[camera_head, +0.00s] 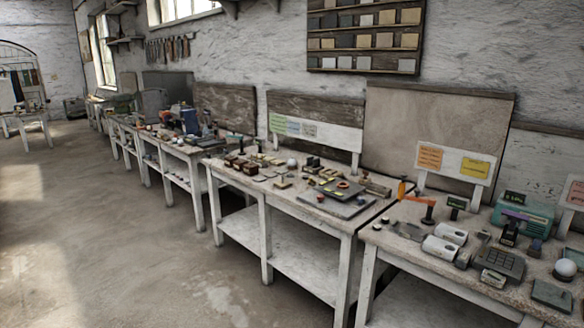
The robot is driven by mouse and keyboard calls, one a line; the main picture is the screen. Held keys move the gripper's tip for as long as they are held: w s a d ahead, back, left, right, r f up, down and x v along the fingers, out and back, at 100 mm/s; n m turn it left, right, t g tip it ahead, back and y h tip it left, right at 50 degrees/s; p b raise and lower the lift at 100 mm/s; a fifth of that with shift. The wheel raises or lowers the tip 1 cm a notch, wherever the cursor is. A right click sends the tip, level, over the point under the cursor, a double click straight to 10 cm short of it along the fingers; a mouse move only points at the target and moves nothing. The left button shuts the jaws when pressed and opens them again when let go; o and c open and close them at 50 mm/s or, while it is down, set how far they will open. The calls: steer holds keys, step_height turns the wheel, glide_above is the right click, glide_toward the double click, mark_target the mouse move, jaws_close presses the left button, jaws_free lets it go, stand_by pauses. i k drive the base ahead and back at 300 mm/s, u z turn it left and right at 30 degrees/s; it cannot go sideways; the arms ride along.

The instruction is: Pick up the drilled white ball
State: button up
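Two white balls show in the head view. One white ball (565,268) rests at the right end of the nearest table, next to a dark flat block. A smaller-looking white ball (292,163) sits toward the back of the middle table among small dark items. I cannot make out a drilled hole in either one, so I cannot tell which is the drilled ball. My gripper is not in view.
The nearest table (385,236) and the middle table (330,219) are crowded with small devices, with a narrow gap between them. More cluttered tables (175,147) run along the wall at left. Upright boards stand behind. The concrete floor (90,235) at left is open.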

mark_target(292, 162)
steer(key=u, duration=0.5)
steer(key=i, duration=0.5)
steer(key=u, duration=0.75)
steer(key=i, duration=0.6)
steer(key=u, duration=0.45)
steer(key=i, duration=1.6)
steer(key=z, duration=0.85)
steer(key=i, duration=0.95)
steer(key=z, duration=0.55)
